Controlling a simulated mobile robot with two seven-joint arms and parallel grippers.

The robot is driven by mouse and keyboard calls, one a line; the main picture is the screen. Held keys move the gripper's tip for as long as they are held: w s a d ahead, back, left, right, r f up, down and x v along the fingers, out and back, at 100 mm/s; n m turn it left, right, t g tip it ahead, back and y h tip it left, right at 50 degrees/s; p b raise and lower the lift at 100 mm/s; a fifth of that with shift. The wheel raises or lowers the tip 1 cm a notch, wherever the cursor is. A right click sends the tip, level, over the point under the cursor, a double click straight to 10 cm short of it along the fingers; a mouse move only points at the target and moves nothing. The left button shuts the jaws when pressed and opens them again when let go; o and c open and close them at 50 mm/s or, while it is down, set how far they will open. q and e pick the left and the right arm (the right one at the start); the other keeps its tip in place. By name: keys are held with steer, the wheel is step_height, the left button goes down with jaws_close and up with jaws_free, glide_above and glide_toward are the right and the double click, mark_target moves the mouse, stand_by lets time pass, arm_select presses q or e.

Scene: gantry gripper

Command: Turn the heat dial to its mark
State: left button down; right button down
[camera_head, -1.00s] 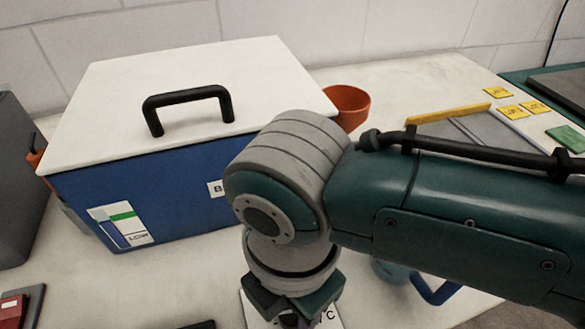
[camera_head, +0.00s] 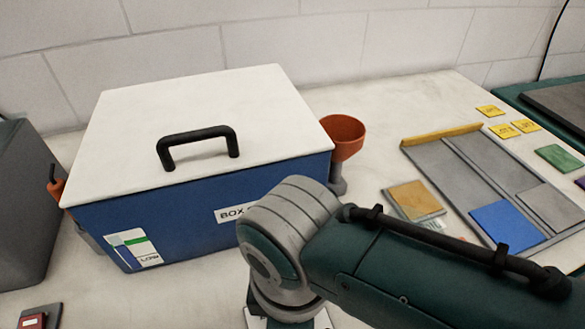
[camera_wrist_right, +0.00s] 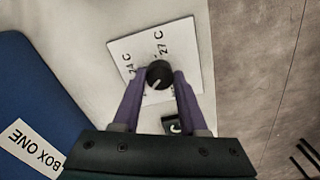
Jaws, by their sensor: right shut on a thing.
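The heat dial (camera_wrist_right: 158,72) is a round black knob with a white pointer line, on a white plate (camera_wrist_right: 190,55) lettered "24 C" and "27 C". In the right wrist view the pointer line slants toward the lower left. I cannot make out the target mark. My right gripper (camera_wrist_right: 159,79) has its two purple fingers on either side of the knob, shut on it. In the head view my right arm hides the dial and the gripper; only a sliver of the white plate shows at the bottom edge. My left gripper is not in view.
A blue box (camera_head: 185,225) with a white lid (camera_head: 270,120) and black handle stands left of my right arm. At right lie a grey tray (camera_head: 445,160) and several coloured tiles. A grey block (camera_head: 25,200) is at far left.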

steer(key=shift+m, duration=0.4)
steer(key=shift+c, duration=2.2)
jaws_free()
step_height(320, 180, up, 10)
steer(key=p, duration=0.4)
